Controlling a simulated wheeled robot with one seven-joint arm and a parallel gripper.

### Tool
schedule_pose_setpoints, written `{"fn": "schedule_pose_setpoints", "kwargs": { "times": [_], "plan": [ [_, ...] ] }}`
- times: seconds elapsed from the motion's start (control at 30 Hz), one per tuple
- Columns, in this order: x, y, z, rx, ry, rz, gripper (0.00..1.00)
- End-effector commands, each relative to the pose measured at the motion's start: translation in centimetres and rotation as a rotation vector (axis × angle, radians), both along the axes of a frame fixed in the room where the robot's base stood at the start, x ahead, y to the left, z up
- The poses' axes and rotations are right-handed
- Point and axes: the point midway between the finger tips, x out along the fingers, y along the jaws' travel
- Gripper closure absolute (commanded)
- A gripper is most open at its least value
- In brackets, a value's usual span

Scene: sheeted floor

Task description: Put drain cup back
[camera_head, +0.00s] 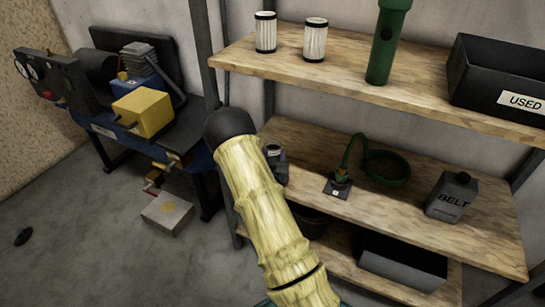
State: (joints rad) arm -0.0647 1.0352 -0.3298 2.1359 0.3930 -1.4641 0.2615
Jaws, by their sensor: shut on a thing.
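My arm (257,200) is pale yellow and jointed. It rises from the bottom centre to a black rounded joint (231,125) in front of the shelf's left post. No fingers show, so I cannot see my gripper or anything in it. No drain cup can be made out for certain. A small dark object with a lighter top (277,163) is at the left end of the middle shelf, partly behind my arm. A dark round vessel (312,221) shows lower down, also partly behind my arm.
The upper shelf holds two white filters, a green cylinder and a black USED bin (497,77). A blue bench with machinery (140,105) stands left. The front-left floor is mostly clear.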

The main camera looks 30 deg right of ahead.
Motion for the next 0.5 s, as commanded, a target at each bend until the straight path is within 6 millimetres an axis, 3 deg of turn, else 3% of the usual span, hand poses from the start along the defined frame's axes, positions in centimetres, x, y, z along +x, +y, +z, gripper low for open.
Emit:
{"fn": "schedule_pose_setpoints", "kwargs": {
  "times": [0.27, 0.3, 0.4, 0.5],
  "plan": [
    [-0.03, 0.03, -0.24, 0.0, -0.001, 0.0, 0.77],
    [-0.03, 0.03, -0.25, 0.0, 0.0, 0.0, 0.48],
    [-0.03, 0.04, -0.16, 0.0, 0.0, 0.0, 0.29],
    [-0.03, 0.04, -0.16, 0.0, 0.0, 0.0, 0.28]
  ]
}}
